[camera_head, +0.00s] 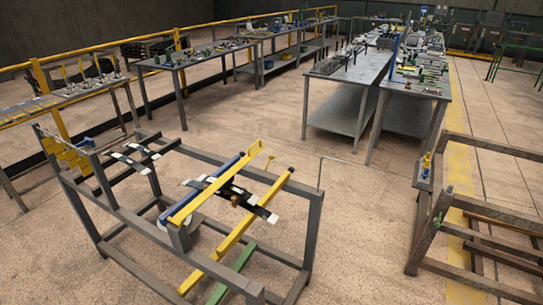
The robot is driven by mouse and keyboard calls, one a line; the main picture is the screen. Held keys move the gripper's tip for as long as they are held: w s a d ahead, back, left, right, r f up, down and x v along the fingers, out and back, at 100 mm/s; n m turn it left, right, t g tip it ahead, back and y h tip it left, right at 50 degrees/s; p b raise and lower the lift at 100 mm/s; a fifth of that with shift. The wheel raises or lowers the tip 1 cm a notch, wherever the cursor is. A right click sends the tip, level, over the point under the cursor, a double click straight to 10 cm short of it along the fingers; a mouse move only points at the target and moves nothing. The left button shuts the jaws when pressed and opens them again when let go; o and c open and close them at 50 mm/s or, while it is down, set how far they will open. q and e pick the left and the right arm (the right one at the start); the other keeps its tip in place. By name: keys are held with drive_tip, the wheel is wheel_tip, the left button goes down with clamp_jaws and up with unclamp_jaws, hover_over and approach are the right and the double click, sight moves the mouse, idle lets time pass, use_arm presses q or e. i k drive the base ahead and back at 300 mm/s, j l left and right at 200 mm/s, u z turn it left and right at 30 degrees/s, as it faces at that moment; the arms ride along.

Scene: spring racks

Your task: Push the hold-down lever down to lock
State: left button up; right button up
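A grey metal rack (118,208) stands in the near left of the head view. Two long yellow bars cross its right part: an upper one (215,187) and a lower one (236,236). A blue bar (205,188) lies beside the upper yellow bar. Black-and-white pieces lie across the bars (258,209) and farther left on the rack (131,160). Yellow plates (68,155) sit at the rack's left end. I cannot tell for sure which part is the hold-down lever, or whether it is locked. Neither of my grippers shows in this view.
A brown-grey frame (429,222) stands at the right. Long grey tables (349,68) with many small parts stand at the back. A yellow railing (110,50) runs along the left and back. Bare floor (365,240) lies between the rack and the right frame.

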sight(270, 157)
drive_tip(key=i+l, duration=1.45)
drive_tip(key=i, duration=0.15)
drive_tip(key=i+l+z, duration=0.1)
drive_tip(key=i+l, duration=0.6)
drive_tip(key=i, duration=0.1)
